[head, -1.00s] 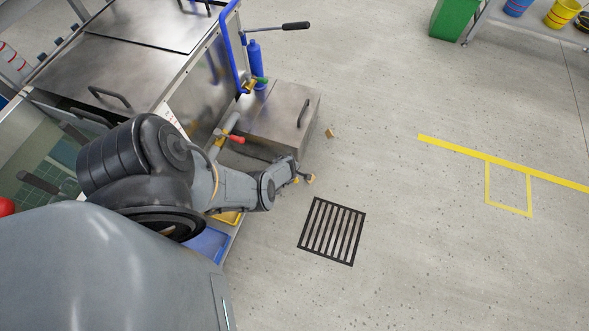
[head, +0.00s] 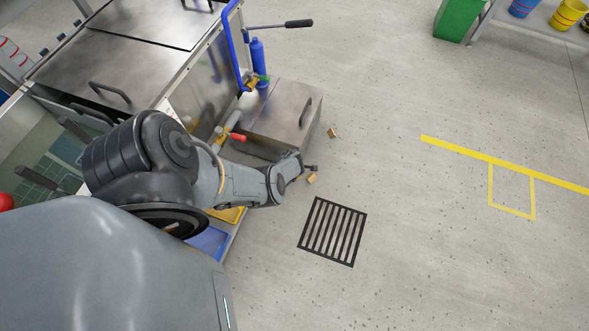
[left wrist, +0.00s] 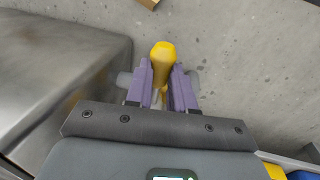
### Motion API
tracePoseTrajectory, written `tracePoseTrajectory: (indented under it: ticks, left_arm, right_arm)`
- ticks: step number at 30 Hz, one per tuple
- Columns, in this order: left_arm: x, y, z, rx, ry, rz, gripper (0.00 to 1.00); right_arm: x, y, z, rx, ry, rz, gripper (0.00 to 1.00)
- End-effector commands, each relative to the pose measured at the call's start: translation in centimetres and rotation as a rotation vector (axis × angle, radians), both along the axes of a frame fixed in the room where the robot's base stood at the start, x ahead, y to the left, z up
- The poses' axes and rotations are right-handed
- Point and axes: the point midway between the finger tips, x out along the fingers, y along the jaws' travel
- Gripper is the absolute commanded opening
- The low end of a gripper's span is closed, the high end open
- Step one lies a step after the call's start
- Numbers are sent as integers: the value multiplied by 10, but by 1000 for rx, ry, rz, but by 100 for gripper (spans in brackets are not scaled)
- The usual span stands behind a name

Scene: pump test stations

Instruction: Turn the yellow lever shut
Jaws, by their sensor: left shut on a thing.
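The yellow lever (left wrist: 162,57) stands between the fingers of my left gripper (left wrist: 161,82) in the left wrist view. The purple-grey fingers are closed on its sides, and its rounded yellow end sticks out past them. The lever's lower part and its pivot are hidden by the gripper. In the head view my left gripper (head: 311,169) is at the front corner of the low steel box. I cannot make out the lever there. My right gripper is not in view.
A steel box (head: 284,108) stands close beside the gripper. A red-handled valve (head: 238,137) is behind my arm. Small tan blocks lie on the floor, one near the gripper (head: 312,179) and one farther back (head: 332,132). The floor around the black grate (head: 333,231) is clear.

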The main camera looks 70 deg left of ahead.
Motion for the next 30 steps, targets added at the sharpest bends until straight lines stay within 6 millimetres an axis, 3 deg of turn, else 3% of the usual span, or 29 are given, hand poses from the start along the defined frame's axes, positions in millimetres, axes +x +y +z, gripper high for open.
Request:
tracePoseTrajectory:
  ticks: [1, 6, 19, 30]
  left_arm:
    - [-1, 0, -1, 0, 1, 2, 24]
    - [-1, 0, -1, 0, 1, 1, 48]
    - [-1, -1, 8, 1, 1, 0, 48]
    - [-6, -9, 58, 0, 0, 0, 48]
  right_arm:
    - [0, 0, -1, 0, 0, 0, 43]
    - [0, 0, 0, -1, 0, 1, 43]
    - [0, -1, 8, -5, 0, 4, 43]
    - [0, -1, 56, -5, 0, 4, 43]
